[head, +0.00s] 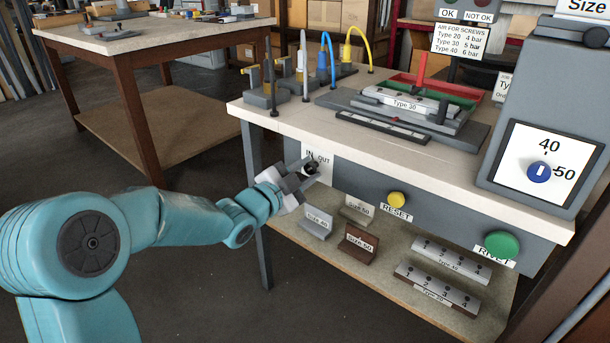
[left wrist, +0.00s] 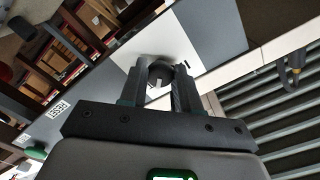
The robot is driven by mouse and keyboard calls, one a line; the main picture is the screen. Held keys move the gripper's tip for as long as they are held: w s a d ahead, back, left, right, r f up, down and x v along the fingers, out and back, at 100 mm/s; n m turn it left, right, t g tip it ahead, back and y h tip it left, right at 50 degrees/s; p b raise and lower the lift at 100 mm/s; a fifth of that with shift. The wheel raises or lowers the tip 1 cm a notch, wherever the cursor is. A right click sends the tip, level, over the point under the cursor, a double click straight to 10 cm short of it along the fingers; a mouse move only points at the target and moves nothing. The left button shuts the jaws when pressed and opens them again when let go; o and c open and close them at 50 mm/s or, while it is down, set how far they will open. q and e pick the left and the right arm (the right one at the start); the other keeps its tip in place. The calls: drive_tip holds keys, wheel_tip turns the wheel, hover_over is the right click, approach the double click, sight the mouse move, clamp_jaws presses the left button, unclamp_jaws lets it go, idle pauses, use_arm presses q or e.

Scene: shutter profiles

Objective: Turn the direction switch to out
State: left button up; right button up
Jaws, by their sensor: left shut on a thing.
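The direction switch (head: 311,169) is a small dark knob on a white plate (head: 322,160) marked IN and OUT, on the front of the grey bench. My left gripper (head: 305,173) reaches it from the left and is shut on the knob. In the left wrist view, the knob (left wrist: 159,72) sits between the two dark fingers of the gripper (left wrist: 160,85), with the white plate behind it. The fingers hide part of the knob, so I cannot tell which way it points. My right gripper is not in view.
The yellow RESET button (head: 397,199) and green RIVET button (head: 501,243) are on the same front panel. A shelf (head: 340,272) below holds several labelled blocks. A dial box (head: 545,120) stands at the right of the bench. Another table (head: 150,40) stands behind at left.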

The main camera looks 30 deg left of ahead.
use_arm(q)
drive_tip(key=o, duration=1.1)
drive_tip(key=shift+c, duration=0.2)
drive_tip(key=s+a+p, duration=0.1)
drive_tip(key=s+p, duration=0.1)
drive_tip(key=s, duration=1.4)
drive_tip(key=shift+s+p, duration=0.15)
drive_tip(key=shift+p, duration=0.2)
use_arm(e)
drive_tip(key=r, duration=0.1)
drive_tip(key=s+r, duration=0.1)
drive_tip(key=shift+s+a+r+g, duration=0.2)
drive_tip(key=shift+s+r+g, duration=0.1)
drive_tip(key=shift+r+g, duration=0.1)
